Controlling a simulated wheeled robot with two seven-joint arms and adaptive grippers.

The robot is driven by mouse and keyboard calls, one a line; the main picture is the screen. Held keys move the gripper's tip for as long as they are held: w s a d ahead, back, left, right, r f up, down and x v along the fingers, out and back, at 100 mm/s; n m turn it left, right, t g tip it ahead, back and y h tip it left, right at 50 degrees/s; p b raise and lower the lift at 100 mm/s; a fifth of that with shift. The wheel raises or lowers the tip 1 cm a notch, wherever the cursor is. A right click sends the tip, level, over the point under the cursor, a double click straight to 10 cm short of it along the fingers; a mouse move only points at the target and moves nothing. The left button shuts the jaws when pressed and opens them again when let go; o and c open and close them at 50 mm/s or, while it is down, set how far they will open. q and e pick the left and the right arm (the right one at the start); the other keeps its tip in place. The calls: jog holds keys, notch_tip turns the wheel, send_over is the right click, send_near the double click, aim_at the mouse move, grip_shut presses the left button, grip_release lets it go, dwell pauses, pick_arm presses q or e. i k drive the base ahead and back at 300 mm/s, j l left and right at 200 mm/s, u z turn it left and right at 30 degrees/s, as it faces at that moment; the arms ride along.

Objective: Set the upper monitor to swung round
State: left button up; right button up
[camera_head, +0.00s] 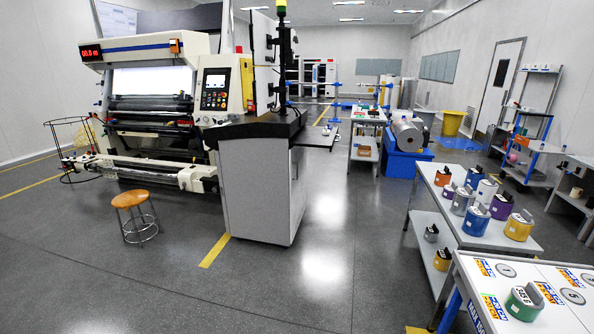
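A tall dark post (284,75) stands on the grey console cabinet (262,185) beside the large inspection machine. A flat pale panel (262,55), apparently the upper monitor, is mounted at the post and seen at a steep angle. Its screen face cannot be made out. Neither of my grippers is in view.
A wooden-topped stool (131,199) stands in front of the machine. A wire basket stand (68,150) is at the left. The grey floor (330,215) between cabinet and tables is clear.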

aim_at(262, 32)
jog(key=i+z, duration=0.35)
jog(key=i, duration=1.25)
jog(key=i+l+u, duration=0.1)
jog(key=i, duration=0.7)
jog(key=i+l+u, duration=0.1)
jog(key=i+u, duration=0.2)
jog(key=i, duration=0.2)
jog(key=i+l+u, duration=0.3)
jog(key=i, duration=0.25)
